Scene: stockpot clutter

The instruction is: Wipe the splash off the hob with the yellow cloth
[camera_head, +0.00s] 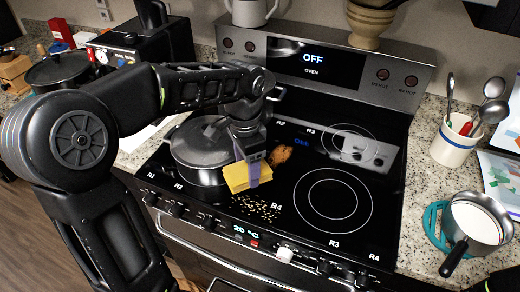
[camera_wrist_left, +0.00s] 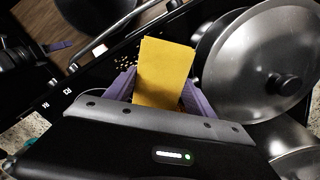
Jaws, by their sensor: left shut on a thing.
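The yellow cloth (camera_head: 237,178) is a folded, block-like pad held over the front left of the black hob (camera_head: 385,215). My left gripper (camera_head: 252,172) is shut on it with purple fingers. In the left wrist view the cloth (camera_wrist_left: 165,65) stands out between the fingers of the gripper (camera_wrist_left: 160,95). An orange-brown patch (camera_head: 281,155), which looks like the splash, lies on the glass right of the cloth, near the hob's middle. Scattered yellow specks (camera_head: 257,208) lie in front of the cloth; they also show in the left wrist view (camera_wrist_left: 122,58). Whether the cloth touches the glass I cannot tell.
A lidded stockpot (camera_head: 195,150) stands on the left burners, close beside my gripper; its lid (camera_wrist_left: 265,70) fills the right of the wrist view. The right burners are clear. A saucepan (camera_head: 476,222) and a utensil crock (camera_head: 455,138) stand on the right counter.

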